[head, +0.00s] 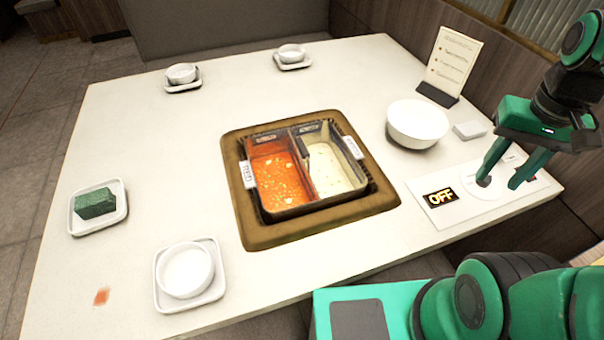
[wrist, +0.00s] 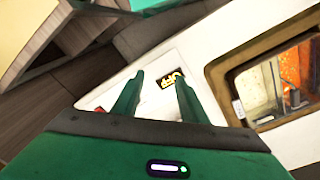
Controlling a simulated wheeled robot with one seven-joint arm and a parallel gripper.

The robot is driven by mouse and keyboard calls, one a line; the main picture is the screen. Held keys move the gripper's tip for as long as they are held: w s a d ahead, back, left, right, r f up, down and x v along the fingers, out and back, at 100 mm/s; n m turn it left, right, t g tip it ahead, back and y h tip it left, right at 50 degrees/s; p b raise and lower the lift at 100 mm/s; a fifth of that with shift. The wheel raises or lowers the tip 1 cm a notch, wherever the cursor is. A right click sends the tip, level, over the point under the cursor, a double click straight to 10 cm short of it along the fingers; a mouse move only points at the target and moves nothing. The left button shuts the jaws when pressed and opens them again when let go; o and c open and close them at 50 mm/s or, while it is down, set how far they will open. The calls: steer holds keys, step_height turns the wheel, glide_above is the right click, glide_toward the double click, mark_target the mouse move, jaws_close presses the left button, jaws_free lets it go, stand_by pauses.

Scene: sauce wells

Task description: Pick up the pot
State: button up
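The pot (head: 322,188) is a square two-part hot pot, with red broth on the left and pale broth on the right. It sits in a brown-framed well (head: 247,212) in the middle of the white table and has white tags on its left and right sides. Part of the pot also shows at the right of the wrist view (wrist: 290,75). My gripper (head: 497,184) is open and empty, with its fingers apart. It is over the panel with the OFF sign, to the right of the pot and away from it.
A white bowl (head: 417,122) and a menu stand (head: 450,66) are between the pot and the back right edge. A control panel with an OFF sign (head: 440,197) lies at the right. Bowls on saucers (head: 185,271) and a green block (head: 96,203) on a dish are around the table.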

steer(key=w+a+n+t, duration=0.1)
steer(key=w+a+n, duration=0.2)
steer(key=w+a, duration=0.45)
steer(key=n+t+y, duration=0.2)
steer(key=n+t, duration=0.1)
steer(key=n, duration=0.2)
glide_toward(303, 146)
steer(key=shift+x, duration=5.6)
jaws_close()
